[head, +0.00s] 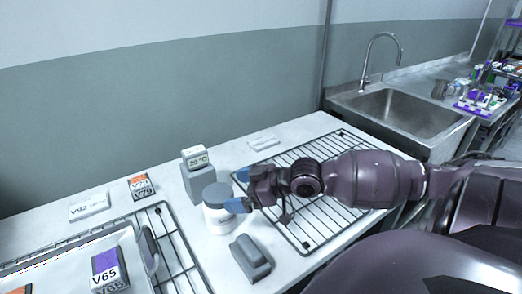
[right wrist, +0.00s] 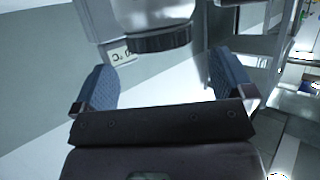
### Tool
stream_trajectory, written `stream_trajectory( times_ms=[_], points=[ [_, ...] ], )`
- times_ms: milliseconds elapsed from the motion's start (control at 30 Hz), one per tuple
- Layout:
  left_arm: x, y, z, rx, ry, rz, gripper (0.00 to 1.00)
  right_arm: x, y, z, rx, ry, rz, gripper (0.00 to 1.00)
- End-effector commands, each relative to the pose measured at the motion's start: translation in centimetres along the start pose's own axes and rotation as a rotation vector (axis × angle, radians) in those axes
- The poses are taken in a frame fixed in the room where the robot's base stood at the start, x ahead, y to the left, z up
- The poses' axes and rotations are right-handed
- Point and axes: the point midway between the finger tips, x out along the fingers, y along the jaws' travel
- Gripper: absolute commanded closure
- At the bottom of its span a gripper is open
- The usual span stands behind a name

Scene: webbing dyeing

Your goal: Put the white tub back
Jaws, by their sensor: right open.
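The white tub (head: 218,220) with a grey lid stands upright on the white table, in front of the grey block with the temperature display. In the right wrist view the tub (right wrist: 155,14) shows at the top, its dark ribbed lid beyond the fingers. My right gripper (head: 240,190) comes in from the right. It is open and empty, with its blue-padded fingers beside the tub's right side; one finger overlaps the tub's edge in the head view, and I cannot tell if it touches. My left gripper is not in view.
A grey block with a 20 °C display (head: 197,176) stands close behind the tub. A grey handled block (head: 250,258) lies in front. A wire rack (head: 306,240) is at right, and a tray (head: 60,252) on another rack at left. A sink (head: 400,112) lies beyond.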

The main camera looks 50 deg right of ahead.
Motion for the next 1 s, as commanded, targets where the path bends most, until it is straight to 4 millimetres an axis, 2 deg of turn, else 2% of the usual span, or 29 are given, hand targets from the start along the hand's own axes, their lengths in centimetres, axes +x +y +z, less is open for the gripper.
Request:
stream_trajectory(
  times_ms=[200,400,700,1000],
  points=[
    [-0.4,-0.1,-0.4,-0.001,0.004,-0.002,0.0,-3.0,0.0,0.0,-0.002,-0.003,0.0,0.0],
    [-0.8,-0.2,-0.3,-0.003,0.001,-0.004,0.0,-4.8,0.0,0.0,-0.002,-0.001,0.001,0.0],
    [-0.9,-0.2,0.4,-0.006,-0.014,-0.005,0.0,-5.7,0.0,0.0,0.0,0.001,-0.001,0.0],
    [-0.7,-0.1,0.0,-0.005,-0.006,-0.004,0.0,-5.7,0.0,0.0,0.0,0.001,0.0,0.0]
  ],
)
